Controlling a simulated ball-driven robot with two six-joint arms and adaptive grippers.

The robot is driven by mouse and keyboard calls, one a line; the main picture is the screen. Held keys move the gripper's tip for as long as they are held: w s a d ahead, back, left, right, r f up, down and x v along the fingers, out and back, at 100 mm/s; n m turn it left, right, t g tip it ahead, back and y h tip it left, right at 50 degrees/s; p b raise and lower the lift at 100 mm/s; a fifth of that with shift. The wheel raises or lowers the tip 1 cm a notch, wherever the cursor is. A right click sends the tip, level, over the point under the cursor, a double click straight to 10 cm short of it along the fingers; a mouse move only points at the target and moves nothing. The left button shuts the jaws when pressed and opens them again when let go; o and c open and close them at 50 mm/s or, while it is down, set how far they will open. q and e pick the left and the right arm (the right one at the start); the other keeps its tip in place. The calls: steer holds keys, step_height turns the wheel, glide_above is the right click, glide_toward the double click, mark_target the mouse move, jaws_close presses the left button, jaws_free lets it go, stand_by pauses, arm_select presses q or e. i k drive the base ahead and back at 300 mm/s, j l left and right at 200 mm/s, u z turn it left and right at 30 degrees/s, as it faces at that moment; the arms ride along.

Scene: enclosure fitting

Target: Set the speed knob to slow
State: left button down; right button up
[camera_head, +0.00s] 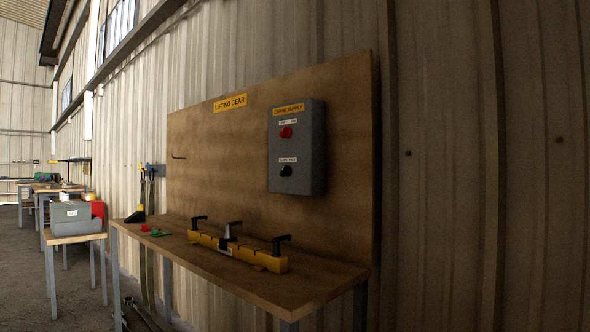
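A grey control box (297,148) is mounted on the upright wooden board above the bench. It has a yellow label at its top. A red knob (286,132) sits in its upper half under a small white label. A black knob (286,171) sits in its lower half under another white label. The label print is too small to read surely, so I cannot tell which setting the black knob points to. Neither of my grippers shows in this view.
A wooden bench (193,263) stands below the board. On it lie a yellow beam (237,250) with black handles, and small green (160,233) and red (145,227) pieces. A side table with a grey case (71,218) stands left. Floor at the far left is open.

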mark_target(286, 171)
steer(key=i+j+z, duration=0.25)
steer(key=i, duration=0.3)
steer(key=i+j+z, duration=0.2)
steer(key=i, duration=0.35)
steer(key=i+j+z, duration=0.25)
steer(key=i+j, duration=0.2)
steer(key=i, duration=0.05)
